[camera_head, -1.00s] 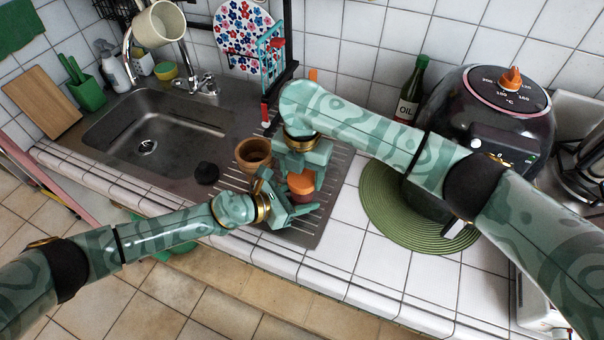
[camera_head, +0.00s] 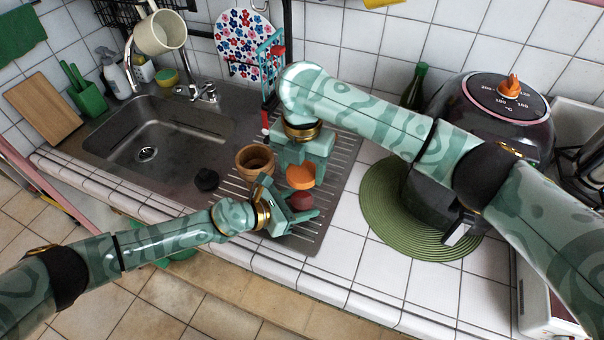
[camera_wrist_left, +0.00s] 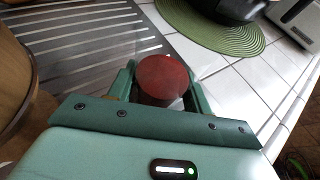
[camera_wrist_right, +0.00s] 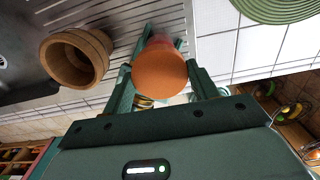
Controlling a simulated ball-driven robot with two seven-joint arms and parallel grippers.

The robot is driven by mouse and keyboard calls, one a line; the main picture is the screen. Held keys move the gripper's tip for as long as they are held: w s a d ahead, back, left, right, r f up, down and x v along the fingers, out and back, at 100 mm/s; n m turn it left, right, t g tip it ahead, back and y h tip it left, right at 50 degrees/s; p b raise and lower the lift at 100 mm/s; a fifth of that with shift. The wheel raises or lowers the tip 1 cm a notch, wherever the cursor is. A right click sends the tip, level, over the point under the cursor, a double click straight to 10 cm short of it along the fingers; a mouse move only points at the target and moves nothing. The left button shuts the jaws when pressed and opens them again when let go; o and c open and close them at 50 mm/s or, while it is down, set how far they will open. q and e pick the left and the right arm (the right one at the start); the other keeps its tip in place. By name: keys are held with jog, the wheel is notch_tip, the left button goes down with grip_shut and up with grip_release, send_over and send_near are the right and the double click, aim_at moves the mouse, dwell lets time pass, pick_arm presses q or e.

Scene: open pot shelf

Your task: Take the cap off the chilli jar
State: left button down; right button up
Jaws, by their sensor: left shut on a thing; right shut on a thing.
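The chilli jar (camera_head: 301,201) shows its dark red, round, uncovered top in the head view, and that top also shows in the left wrist view (camera_wrist_left: 163,77). My left gripper (camera_head: 296,212) is shut on the jar, one finger on each side, and holds it upright by the drainboard's front edge. The orange cap (camera_head: 300,178) is above the jar, apart from it. My right gripper (camera_head: 299,167) is shut on the cap, whose round orange face fills the gap between the fingers in the right wrist view (camera_wrist_right: 160,76). The jar's lower part is hidden by the left gripper.
A brown pot (camera_head: 254,161) stands left of the grippers, with a small black object (camera_head: 207,180) beside it. The sink (camera_head: 150,140) is farther left. A green round mat (camera_head: 425,235) under a black air fryer (camera_head: 507,100) is at right. White tiles between are clear.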

pick_arm(q)
jog(key=c, duration=0.6)
grip_release()
jog(key=shift+o, duration=0.2)
